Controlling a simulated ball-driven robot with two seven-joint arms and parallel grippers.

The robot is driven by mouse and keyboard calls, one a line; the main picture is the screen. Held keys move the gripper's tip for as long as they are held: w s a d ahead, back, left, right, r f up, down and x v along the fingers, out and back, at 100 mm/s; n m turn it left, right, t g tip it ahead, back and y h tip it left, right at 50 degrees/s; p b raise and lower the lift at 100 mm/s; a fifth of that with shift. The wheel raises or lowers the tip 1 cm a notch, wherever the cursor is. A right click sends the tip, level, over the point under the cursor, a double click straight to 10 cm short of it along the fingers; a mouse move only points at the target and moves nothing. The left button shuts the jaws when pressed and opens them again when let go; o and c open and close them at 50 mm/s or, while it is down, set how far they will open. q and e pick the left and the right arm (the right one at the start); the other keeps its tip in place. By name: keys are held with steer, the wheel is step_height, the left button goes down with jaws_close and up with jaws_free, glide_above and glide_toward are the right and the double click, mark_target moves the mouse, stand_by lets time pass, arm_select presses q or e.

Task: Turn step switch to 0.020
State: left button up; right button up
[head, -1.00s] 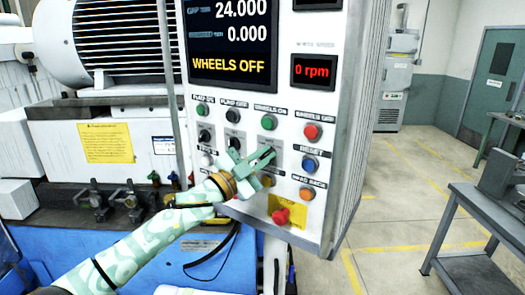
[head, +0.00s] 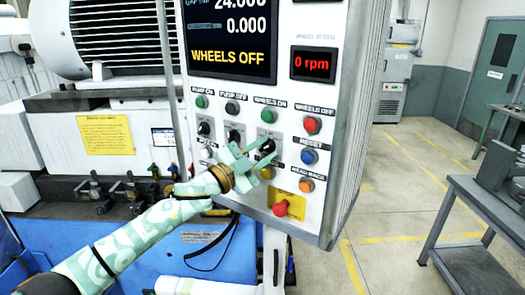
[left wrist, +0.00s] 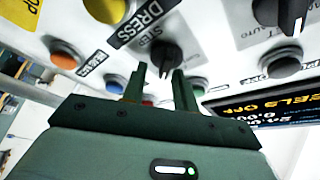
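The step switch (left wrist: 168,52) is a black knob on a grey plate, with a partly readable "STEP" label, in the left wrist view. In the head view a black knob (head: 267,144), apparently the same switch, shows just behind my gripper's fingertips. My left gripper (head: 260,158) is in front of the lower panel. In the left wrist view its two dark fingers (left wrist: 159,86) are apart with nothing between them. They point at the panel just below the knob in that picture; whether they touch anything I cannot tell. The knob's exact setting is unreadable. My right gripper is out of view.
The control panel (head: 318,208) has several buttons around the switch, including blue reset (head: 309,157), orange (head: 306,186) and a protruding red one (head: 284,208). The display (head: 230,38) reads "WHEELS OFF". A grey table (head: 480,205) stands right, with open floor between.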

arm_select(q)
steer(key=shift+w+r, duration=0.1)
steer(key=shift+r, duration=0.15)
steer(key=shift+d, duration=0.1)
steer(key=b+v, duration=0.3)
steer(key=v, duration=1.3)
steer(key=shift+f, duration=0.1)
